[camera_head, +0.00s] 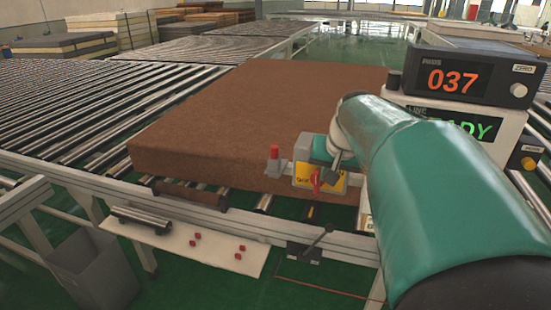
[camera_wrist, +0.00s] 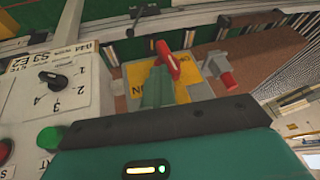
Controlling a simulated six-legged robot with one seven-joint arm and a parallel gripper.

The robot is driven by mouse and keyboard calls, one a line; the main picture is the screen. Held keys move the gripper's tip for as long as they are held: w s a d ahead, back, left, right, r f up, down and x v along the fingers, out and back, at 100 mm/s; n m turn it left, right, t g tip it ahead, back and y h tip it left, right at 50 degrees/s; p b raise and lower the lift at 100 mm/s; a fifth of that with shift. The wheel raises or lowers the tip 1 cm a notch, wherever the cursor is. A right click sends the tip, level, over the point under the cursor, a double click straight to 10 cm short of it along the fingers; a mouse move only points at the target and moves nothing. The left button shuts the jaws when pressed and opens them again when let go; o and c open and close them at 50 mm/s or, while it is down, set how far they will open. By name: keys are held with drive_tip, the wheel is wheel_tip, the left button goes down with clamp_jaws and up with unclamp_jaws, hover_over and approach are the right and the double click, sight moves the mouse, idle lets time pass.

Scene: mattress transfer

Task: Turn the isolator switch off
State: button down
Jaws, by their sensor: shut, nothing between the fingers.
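The isolator switch is a red handle (camera_head: 316,181) on a yellow plate (camera_head: 328,184), fixed to a grey box (camera_head: 303,148) at the conveyor's near side. In the wrist view the red handle (camera_wrist: 168,60) lies slanted across the yellow plate (camera_wrist: 203,90). My gripper (camera_wrist: 157,72) is shut and empty, its green fingertips right beside the handle's lower left side; I cannot tell whether they touch it. In the head view my gripper (camera_head: 326,152) is just above the handle, and my wrist hides part of the box.
A brown mattress (camera_head: 250,105) lies on the rollers behind the switch. A red button (camera_head: 274,152) stands left of the box and shows in the wrist view (camera_wrist: 229,81). A control panel with a black rotary knob (camera_wrist: 48,76) stands close by. A display (camera_head: 453,80) reads 037.

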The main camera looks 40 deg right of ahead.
sight(314, 173)
drive_tip(key=w+g+h, duration=0.1)
drive_tip(key=a+n+g+h, duration=0.1)
drive_tip(key=g, duration=0.1)
drive_tip(key=shift+w+a+r, duration=0.15)
drive_tip(key=shift+w+r, duration=0.05)
drive_tip(key=shift+w, duration=0.15)
drive_tip(key=g+h, duration=0.1)
drive_tip(key=w+a+g+h, duration=0.1)
drive_tip(key=shift+w+n+g+h, duration=0.15)
drive_tip(key=shift+n+g+h, duration=0.15)
drive_tip(key=shift+g+h, duration=0.1)
drive_tip(key=g+h, duration=0.1)
drive_tip(key=w+f+g+h, duration=0.1)
drive_tip(key=a+n+g+h, duration=0.1)
drive_tip(key=shift+w+a+f+g+h, duration=0.1)
drive_tip(key=shift+w+f+g+h, duration=0.05)
drive_tip(key=shift+w+g+h, duration=0.2)
drive_tip(key=shift+f, duration=0.1)
drive_tip(key=shift+a+f, duration=0.1)
drive_tip(key=shift+w, duration=0.1)
